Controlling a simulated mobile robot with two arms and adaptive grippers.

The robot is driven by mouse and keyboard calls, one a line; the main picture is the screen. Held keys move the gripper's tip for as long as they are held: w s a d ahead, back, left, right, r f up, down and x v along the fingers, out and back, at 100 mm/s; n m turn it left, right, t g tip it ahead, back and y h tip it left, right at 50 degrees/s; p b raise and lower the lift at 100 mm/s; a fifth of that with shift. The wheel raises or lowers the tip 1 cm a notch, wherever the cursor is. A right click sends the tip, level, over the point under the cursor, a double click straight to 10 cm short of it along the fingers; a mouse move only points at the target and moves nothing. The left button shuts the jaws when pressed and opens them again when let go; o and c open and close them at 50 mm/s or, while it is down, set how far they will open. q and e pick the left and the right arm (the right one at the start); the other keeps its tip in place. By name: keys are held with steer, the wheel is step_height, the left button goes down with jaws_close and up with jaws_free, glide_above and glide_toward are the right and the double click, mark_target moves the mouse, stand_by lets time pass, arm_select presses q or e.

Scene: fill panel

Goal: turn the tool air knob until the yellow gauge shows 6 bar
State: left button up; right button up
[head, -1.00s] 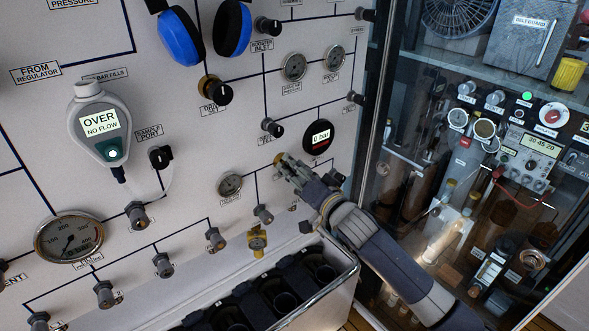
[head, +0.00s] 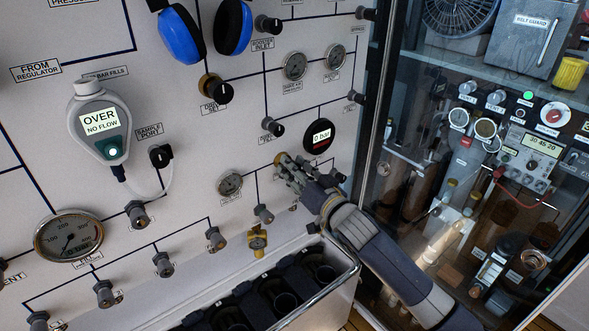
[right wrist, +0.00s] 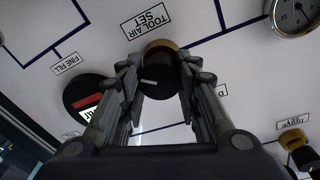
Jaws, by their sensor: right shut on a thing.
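The tool air knob (right wrist: 158,78) is black with a brass collar and a pale pointer line. It sits under the "TOOL AIR SET" label in the right wrist view, which is upside down. My right gripper (right wrist: 158,92) is shut on it, with one finger on each side. In the head view, my right gripper (head: 284,166) hides most of the knob; only a bit of brass shows. A small round dial gauge (head: 229,184) is left of the knob; it also shows in the right wrist view (right wrist: 296,12). Its reading is too small to tell, and no yellow is clear on it. My left gripper is not in view.
A black round display (head: 318,136) reading "0 bar" is just above my right gripper. Valve knobs (head: 263,213) and a brass fitting (head: 257,240) stick out below. A bin with dark bottle slots (head: 352,268) stands beneath; a glass-fronted cabinet is at right.

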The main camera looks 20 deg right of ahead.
steer(key=o, duration=1.1)
steer(key=shift+c, duration=0.2)
steer(key=v, duration=1.2)
stand_by(1.2)
